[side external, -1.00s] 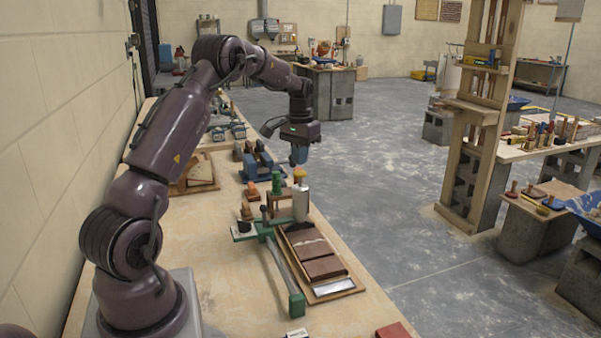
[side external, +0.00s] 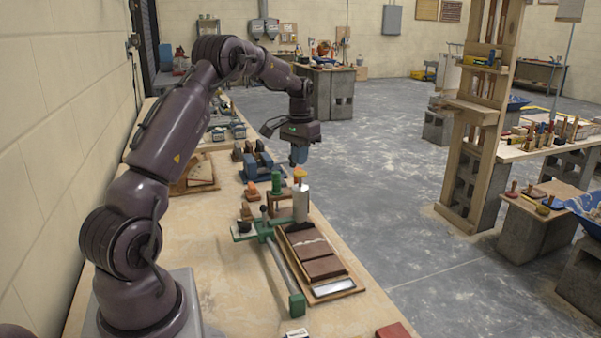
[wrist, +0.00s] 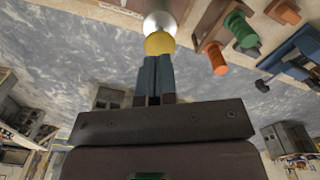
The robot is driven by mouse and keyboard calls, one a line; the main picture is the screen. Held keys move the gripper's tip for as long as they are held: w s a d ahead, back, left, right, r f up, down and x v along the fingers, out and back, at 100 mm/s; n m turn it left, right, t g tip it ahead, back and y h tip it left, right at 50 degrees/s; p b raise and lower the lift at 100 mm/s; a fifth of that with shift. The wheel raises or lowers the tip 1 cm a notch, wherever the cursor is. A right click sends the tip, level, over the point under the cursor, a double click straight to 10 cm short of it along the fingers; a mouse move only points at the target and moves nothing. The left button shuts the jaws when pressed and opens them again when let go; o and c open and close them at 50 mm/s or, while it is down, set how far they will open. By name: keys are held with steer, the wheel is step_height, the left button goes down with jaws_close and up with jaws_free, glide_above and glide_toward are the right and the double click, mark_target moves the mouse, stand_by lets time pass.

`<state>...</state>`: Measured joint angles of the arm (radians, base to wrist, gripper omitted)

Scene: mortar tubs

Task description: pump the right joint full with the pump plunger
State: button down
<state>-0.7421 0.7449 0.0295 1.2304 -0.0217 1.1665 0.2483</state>
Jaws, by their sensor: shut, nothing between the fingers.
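The pump is a white upright cylinder (side external: 300,203) with a yellow-orange plunger knob (side external: 299,174) on top. My gripper (side external: 299,163) points down right above the knob, its blue fingers shut together with nothing between them. In the wrist view the shut fingertips (wrist: 154,62) meet the edge of the yellow knob (wrist: 159,43); I cannot tell whether they touch it. The brick panel (side external: 320,266) lies in front of the pump on a wooden board. A pale mortar patch shows between its far bricks. A darker gap shows between the nearer bricks. How full the right joint is cannot be told.
A green-ended metal bar (side external: 281,266) lies along the panel's left side. A wooden stand with a green peg (side external: 277,184) stands left of the pump, and a blue clamp-like tool (side external: 262,165) is behind. The bench's near left is mostly clear.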

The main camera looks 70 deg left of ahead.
mark_target(300, 172)
steer(key=shift+f, duration=0.15)
stand_by(0.3)
steer(key=shift+f, duration=2.25)
steer(key=shift+r, duration=1.85)
step_height(300, 172, up, 7)
